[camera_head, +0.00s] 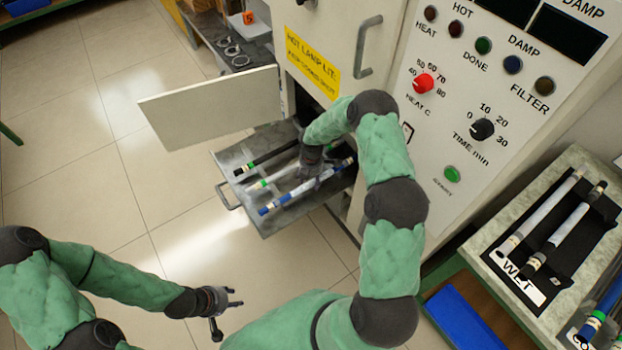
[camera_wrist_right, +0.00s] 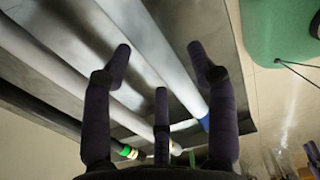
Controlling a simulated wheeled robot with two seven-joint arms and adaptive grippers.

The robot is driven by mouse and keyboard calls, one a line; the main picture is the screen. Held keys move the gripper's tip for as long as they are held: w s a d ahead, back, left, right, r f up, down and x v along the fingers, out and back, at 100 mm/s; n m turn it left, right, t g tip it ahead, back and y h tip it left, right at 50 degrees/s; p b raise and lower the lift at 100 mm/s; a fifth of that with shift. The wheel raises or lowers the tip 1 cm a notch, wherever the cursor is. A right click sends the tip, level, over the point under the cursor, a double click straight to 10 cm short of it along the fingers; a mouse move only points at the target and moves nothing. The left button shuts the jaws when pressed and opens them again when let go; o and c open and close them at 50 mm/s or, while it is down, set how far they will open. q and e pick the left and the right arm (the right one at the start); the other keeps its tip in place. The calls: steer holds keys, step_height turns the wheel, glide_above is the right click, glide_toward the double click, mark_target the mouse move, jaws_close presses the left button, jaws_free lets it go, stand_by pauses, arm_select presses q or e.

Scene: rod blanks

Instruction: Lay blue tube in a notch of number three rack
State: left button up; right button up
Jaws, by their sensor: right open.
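A white tube with blue ends (camera_head: 276,206) lies along the front of a pulled-out grey drawer (camera_head: 233,158). My right gripper (camera_head: 318,176) reaches down over the drawer at this tube's right part. In the right wrist view my gripper (camera_wrist_right: 160,70) is open, and the blue-ended tube (camera_wrist_right: 165,60) runs between its fingers, with no grip visible. My left gripper (camera_head: 232,297) is open and empty above the floor at the lower middle. No rack marked three can be made out.
A green-ended tube (camera_head: 264,184) and a black tube (camera_head: 262,160) lie behind in the drawer. The open cabinet door (camera_head: 210,108) stands above it. At right, a WET rack (camera_head: 522,284) holds two tubes; another blue tube (camera_head: 597,318) lies near the lower right corner.

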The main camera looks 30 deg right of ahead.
step_height(320, 180, up, 11)
steer(key=p, duration=0.4)
steer(key=s+a+f+m+y, duration=0.25)
steer(key=s+a+m, duration=0.2)
steer(key=a, duration=0.25)
steer(key=s+a+f+m+y, duration=0.1)
steer(key=s+a+f+m, duration=0.35)
steer(key=a, duration=0.35)
steer(key=s+a+m, duration=0.4)
steer(key=s+m, duration=0.2)
steer(key=s, duration=0.2)
steer(key=s+a+m, duration=0.3)
steer(key=s+m, duration=0.3)
steer(key=s, duration=0.2)
steer(key=shift+s+a, duration=0.15)
steer(key=shift+a, duration=0.2)
steer(key=shift+y, duration=0.25)
